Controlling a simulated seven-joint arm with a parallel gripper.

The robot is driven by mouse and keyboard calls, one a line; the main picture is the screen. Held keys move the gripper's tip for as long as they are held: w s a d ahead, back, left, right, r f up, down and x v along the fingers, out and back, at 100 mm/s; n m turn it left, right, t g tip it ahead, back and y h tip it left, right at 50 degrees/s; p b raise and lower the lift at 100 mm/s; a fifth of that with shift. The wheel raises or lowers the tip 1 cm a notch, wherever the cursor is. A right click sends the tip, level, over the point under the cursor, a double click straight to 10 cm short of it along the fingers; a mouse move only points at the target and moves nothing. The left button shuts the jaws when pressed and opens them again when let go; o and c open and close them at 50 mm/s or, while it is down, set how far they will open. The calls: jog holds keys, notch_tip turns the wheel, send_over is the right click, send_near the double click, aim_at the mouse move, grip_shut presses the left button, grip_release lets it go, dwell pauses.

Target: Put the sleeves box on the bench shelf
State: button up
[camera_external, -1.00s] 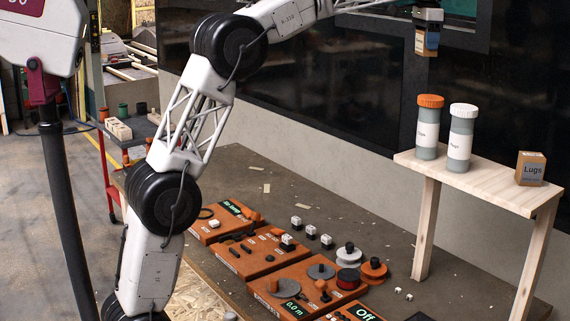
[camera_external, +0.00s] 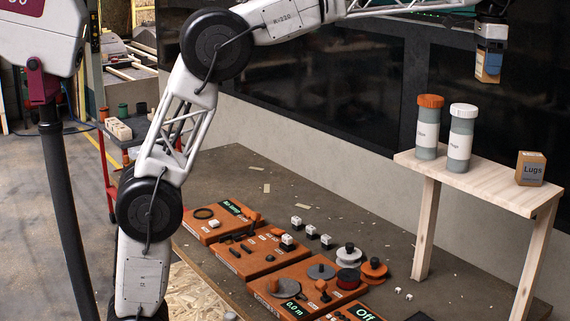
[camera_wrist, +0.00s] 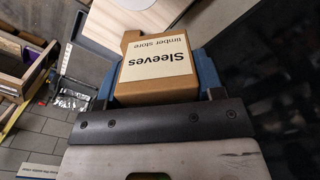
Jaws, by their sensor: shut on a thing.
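The sleeves box (camera_wrist: 155,68) is a brown carton with a cream label reading "Sleeves timber store" in the wrist view. My gripper (camera_wrist: 155,90) is shut on it, with a blue finger on each side. In the external view the box (camera_external: 487,69) hangs from my gripper (camera_external: 490,50), high in the air above the bench shelf. The bench shelf (camera_external: 490,188) is a pale wooden board on legs. The box is well clear of the shelf, above the space between the white-capped bottle and the Lugs box.
On the shelf stand an orange-capped bottle (camera_external: 428,127), a white-capped bottle (camera_external: 461,138) and a Lugs box (camera_external: 530,169) at the right end. Bare board lies between the white-capped bottle and the Lugs box. Orange panels (camera_external: 270,262) and small parts cover the bench below.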

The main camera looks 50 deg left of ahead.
jog(key=s+d+m, duration=0.1)
jog(key=s+d, duration=0.5)
jog(key=d, duration=0.2)
send_over(489, 182)
notch_tip(489, 182, down, 10)
jog(key=shift+f, duration=0.65)
jog(key=shift+f, duration=3.1)
jog(key=shift+f, duration=1.85)
jog(key=shift+f, duration=0.1)
